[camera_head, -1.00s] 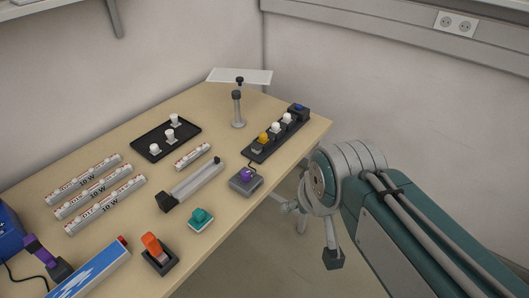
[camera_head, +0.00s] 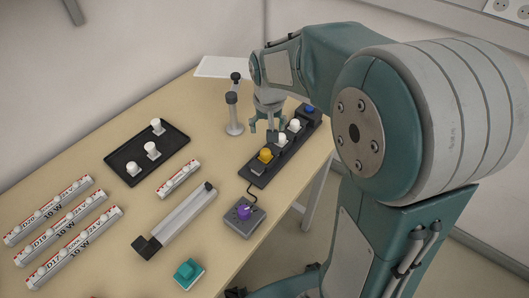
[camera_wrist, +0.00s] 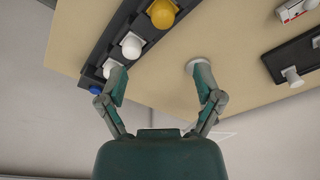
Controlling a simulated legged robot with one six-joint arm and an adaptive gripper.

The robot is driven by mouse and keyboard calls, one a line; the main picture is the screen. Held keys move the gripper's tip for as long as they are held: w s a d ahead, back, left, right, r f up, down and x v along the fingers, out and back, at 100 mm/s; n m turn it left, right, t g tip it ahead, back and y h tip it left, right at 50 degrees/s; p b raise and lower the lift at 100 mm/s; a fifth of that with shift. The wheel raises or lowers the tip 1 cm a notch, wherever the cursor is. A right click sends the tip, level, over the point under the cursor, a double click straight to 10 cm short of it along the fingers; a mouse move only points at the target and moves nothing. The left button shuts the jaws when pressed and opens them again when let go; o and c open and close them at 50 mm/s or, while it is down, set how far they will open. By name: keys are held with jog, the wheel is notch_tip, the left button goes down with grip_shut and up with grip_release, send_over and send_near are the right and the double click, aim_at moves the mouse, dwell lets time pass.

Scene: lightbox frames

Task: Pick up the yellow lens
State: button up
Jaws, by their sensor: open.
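The yellow lens (camera_head: 265,155) sits on the black strip (camera_head: 257,178) near its front end, in a row with white lenses (camera_head: 281,139). In the wrist view the yellow lens (camera_wrist: 162,13) is at the top, beyond the fingertips. My gripper (camera_head: 265,127) is open and empty above the table, just behind and left of the white lenses. In the wrist view my gripper (camera_wrist: 159,78) has its fingers spread, the left one overlapping the strip near a white lens (camera_wrist: 131,46). The yellow lens is not between the fingers.
A grey post (camera_head: 233,115) stands close left of my gripper. A grey box with a purple knob (camera_head: 243,212) sits in front of the strip.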

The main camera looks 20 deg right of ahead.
aim_at(265, 151)
jog(key=f, duration=0.4)
jog(key=shift+w+f, duration=0.3)
jog(key=shift+f, duration=0.1)
jog(key=shift+a+f, duration=0.15)
jog(key=shift+f, duration=1.2)
jog(key=shift+a+f, duration=0.1)
jog(key=shift+f, duration=1.25)
jog(key=shift+s, duration=0.1)
jog(key=c, duration=0.9)
